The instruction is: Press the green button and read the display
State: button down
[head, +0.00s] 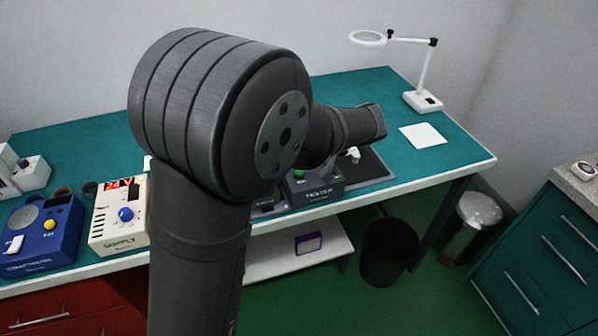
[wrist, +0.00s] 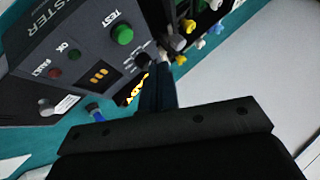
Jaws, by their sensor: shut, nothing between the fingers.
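The dark tester (head: 318,190) stands on the bench in the head view, with its green button (head: 298,174) showing just below my arm. In the wrist view the tester (wrist: 90,25) appears tilted, at upper left. Its green button (wrist: 122,34), marked TEST, stands up from the panel. A small display (wrist: 98,75) shows a few orange marks that I cannot read. The OK light (wrist: 74,54) and FAULT light (wrist: 55,72) look dark. My gripper (wrist: 163,65) is shut and empty, its tips to the right of the button and apart from it in the picture. My arm hides it in the head view.
Coloured plugs (wrist: 185,40) stand close by the fingertips. A blue connector (wrist: 95,112) lies below the tester. A white supply (head: 120,215) and a blue unit (head: 42,235) stand at left. A magnifier lamp (head: 424,98) and white card (head: 422,136) are at right.

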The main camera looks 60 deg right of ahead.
jog(key=shift+f, duration=1.95)
dwell(0.6)
jog(key=shift+f, duration=0.4)
jog(key=shift+f, duration=0.4)
dwell(0.5)
dwell(0.3)
jog(key=shift+r, duration=0.85)
jog(key=shift+r, duration=2.5)
